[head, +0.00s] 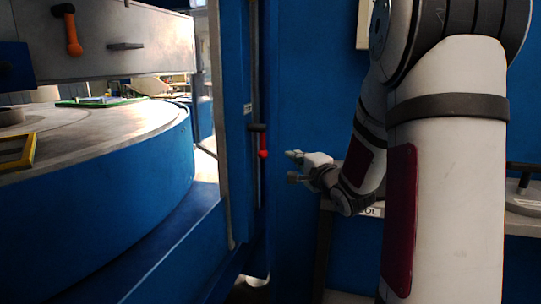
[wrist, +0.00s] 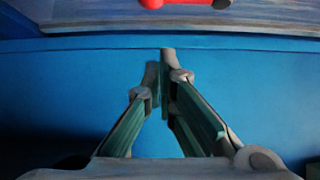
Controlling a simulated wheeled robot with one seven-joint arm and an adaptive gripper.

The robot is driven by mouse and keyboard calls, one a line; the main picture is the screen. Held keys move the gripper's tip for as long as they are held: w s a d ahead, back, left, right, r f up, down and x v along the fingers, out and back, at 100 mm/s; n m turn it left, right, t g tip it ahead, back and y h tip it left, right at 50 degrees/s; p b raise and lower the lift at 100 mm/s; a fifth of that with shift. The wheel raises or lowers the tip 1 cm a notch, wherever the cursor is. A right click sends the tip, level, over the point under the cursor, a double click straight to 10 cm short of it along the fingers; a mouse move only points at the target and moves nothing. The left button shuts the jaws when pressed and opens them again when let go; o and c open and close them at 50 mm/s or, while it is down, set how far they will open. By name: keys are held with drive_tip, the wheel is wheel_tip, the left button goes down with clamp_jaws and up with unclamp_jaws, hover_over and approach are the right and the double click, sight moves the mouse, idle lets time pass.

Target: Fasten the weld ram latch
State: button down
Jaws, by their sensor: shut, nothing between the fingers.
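A lever with an orange grip (head: 72,35) hangs down on the grey ram block (head: 140,55) at the upper left in the head view. A second lever with a red grip (head: 263,141) hangs down on the blue post at the middle. The frames do not show which of them is the weld ram latch. My gripper (head: 291,155) is just right of the red-grip lever in the picture, apart from it. In the wrist view my gripper (wrist: 166,55) is shut and empty. A red handle (wrist: 178,3) shows at that view's top edge, beyond the fingertips, partly cut off.
A round blue press table (head: 130,160) with a grey top fills the left side. A yellow frame (head: 18,152) and a green board (head: 97,102) lie on it. A grey vertical bar (head: 222,120) runs along the blue post. A labelled bench stands behind my arm.

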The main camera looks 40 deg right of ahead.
drive_tip(key=w+a+b, duration=0.1)
drive_tip(key=w+b, duration=0.2)
drive_tip(key=w, duration=0.5)
drive_tip(key=shift+a+b, duration=0.25)
drive_tip(key=shift+b, duration=0.1)
idle(0.3)
drive_tip(key=shift+s+a+m+g+p, duration=0.3)
drive_tip(key=shift+m+g+p, duration=0.15)
drive_tip(key=shift+p, duration=1.55)
drive_tip(key=s+a+r+m+g+y+p, duration=0.3)
drive_tip(key=s+a+m+g+y+p, duration=0.1)
drive_tip(key=p, duration=2.6)
drive_tip(key=shift+a+r+g, duration=0.25)
drive_tip(key=shift+a+g, duration=0.4)
drive_tip(key=shift+g, duration=0.3)
drive_tip(key=shift+w+a+r+p, duration=0.1)
drive_tip(key=shift+r+p, duration=0.05)
drive_tip(key=shift+p, duration=0.25)
